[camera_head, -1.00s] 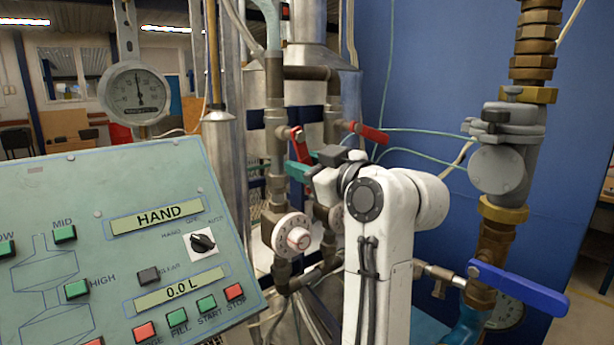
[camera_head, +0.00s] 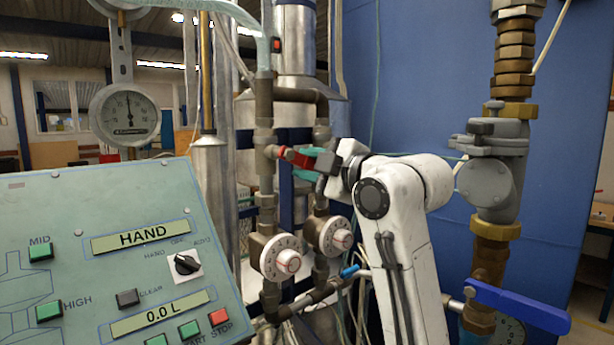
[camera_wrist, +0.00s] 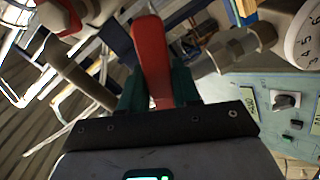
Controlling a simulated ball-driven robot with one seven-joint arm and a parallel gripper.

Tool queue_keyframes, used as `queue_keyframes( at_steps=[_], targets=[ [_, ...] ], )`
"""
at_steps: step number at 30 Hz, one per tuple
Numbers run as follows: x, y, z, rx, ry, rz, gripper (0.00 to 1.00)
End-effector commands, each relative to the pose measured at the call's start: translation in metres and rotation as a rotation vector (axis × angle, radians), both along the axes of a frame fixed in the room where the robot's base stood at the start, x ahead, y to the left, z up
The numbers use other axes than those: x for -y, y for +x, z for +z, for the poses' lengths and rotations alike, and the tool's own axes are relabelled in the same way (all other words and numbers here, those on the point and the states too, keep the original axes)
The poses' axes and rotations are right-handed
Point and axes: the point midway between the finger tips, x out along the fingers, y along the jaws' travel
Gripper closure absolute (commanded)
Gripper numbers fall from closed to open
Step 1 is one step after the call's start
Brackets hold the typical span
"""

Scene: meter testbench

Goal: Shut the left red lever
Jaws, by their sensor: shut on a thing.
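The left red lever (camera_head: 294,156) sits on the left vertical pipe, pointing right and slightly down from its pivot. In the wrist view, the red lever (camera_wrist: 151,55) runs lengthwise between my teal fingers. My gripper (camera_head: 311,160) reaches in from the right and is shut on the lever's outer end. My gripper (camera_wrist: 155,88) has one finger on each side of the lever. The right red lever cannot be made out in the head view, where my gripper and arm cover that area.
Two white dials (camera_head: 282,258) (camera_head: 335,236) sit on the pipes below the lever. The sloped control panel (camera_head: 70,215) fills the lower left, with a round gauge (camera_head: 125,115) behind it. A blue lever (camera_head: 518,306) on a brass pipe stands at the right.

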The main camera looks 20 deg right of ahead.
Motion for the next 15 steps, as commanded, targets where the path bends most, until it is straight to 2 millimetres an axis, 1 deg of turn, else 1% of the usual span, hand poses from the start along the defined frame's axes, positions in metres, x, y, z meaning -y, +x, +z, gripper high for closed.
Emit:
queue_keyframes(
  at_steps=[6,15],
  targets=[
    [0.0008,0.0001,0.0020,0.019,-0.068,0.001,1.00],
    [0.0010,0.0002,0.0036,0.026,-0.089,0.002,1.00]
  ],
)
